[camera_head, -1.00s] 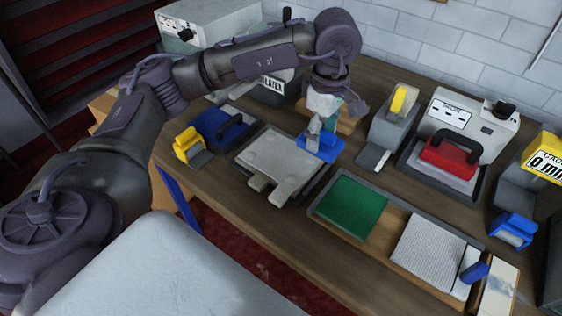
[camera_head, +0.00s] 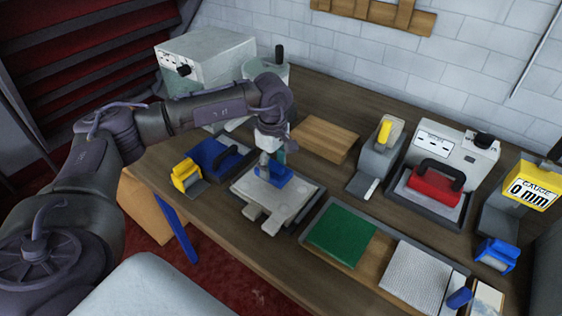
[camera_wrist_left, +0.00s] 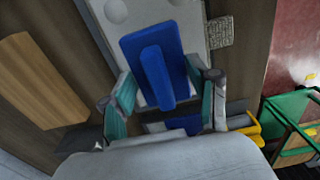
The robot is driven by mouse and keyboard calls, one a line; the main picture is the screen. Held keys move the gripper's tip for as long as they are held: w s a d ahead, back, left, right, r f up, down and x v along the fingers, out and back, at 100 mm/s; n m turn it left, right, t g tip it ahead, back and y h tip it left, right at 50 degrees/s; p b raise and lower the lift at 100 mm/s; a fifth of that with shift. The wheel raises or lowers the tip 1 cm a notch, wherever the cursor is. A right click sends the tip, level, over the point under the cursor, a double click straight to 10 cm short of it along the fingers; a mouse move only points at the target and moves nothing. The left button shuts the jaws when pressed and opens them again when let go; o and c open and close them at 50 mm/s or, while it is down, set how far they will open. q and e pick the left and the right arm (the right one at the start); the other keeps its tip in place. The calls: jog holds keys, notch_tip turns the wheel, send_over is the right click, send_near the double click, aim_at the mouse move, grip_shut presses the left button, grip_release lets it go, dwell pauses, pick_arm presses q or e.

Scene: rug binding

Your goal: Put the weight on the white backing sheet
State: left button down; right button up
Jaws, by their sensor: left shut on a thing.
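My left gripper (camera_head: 271,158) is shut on the blue weight (camera_head: 276,177), a flat block with a raised bar handle. The weight is over the rear middle of a pale grey plate (camera_head: 252,192) in a dark tray; I cannot tell whether it touches. In the left wrist view, the weight (camera_wrist_left: 140,44) sits between the teal fingers of my gripper (camera_wrist_left: 165,97), in front of the pale plate (camera_wrist_left: 190,20). The white textured sheet (camera_head: 417,277), which looks like the backing sheet, lies flat in a wooden-floored tray at the right. My right gripper is not in view.
A green pad (camera_head: 341,236) lies beside the white sheet. A bare wooden board (camera_head: 323,138) lies behind.

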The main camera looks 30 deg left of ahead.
aim_at(274, 175)
pick_arm(q)
notch_tip(274, 175, down, 3)
jog(key=shift+f+p, duration=0.15)
jog(key=shift+p, duration=0.65)
jog(key=shift+f, duration=0.25)
jog(key=shift+f, duration=0.15)
jog(key=shift+c, duration=1.4)
grip_release()
jog(key=shift+s, duration=0.1)
